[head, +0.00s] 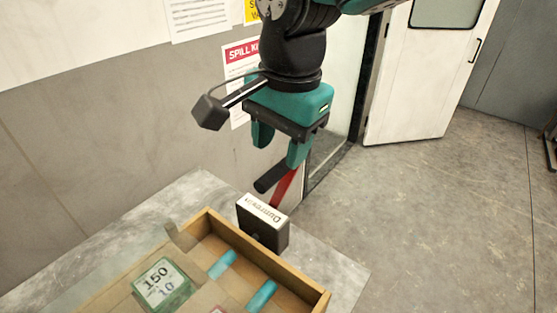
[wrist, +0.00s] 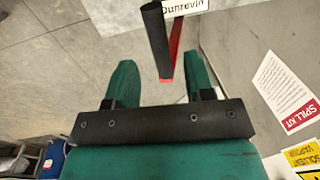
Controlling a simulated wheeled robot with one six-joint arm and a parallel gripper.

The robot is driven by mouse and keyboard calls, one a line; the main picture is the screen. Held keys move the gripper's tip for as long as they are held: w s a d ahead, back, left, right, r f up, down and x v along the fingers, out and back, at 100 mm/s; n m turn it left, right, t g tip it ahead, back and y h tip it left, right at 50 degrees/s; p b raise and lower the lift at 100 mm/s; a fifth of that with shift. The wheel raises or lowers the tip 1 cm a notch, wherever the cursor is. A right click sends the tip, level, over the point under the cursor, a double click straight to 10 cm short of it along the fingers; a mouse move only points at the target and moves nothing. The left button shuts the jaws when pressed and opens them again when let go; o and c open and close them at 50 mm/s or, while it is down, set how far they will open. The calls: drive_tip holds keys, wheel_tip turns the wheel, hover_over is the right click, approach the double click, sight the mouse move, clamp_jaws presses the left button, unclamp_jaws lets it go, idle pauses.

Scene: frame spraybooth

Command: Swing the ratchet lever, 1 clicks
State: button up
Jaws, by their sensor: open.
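The ratchet lever is a red arm (head: 284,188) with a black cylindrical grip (head: 270,179) at its upper end. It rises from a dark box (head: 263,233) with a white top label, standing on the grey bench. My gripper (head: 280,152) is open and empty, pointing down just above the black grip. In the wrist view the black grip (wrist: 156,38) and red arm (wrist: 174,52) show between the two green fingers of my gripper (wrist: 160,66). Whether a finger touches the grip I cannot tell. The lever's pivot is hidden.
A wooden tray (head: 318,297) beside the box holds a green block marked 150 (head: 163,285) and teal cylinders (head: 262,296). The grey bench (head: 130,225) ends at the right. A grey wall (head: 110,120) stands behind; a white door (head: 420,90) and clear floor lie right.

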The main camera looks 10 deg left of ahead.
sight(278, 167)
drive_tip(key=shift+w+a+f, duration=0.1)
drive_tip(key=shift+f, duration=1)
drive_tip(key=shift+a+f, duration=0.1)
drive_tip(key=shift+f, duration=0.95)
drive_tip(key=shift+r, duration=0.1)
clamp_jaws()
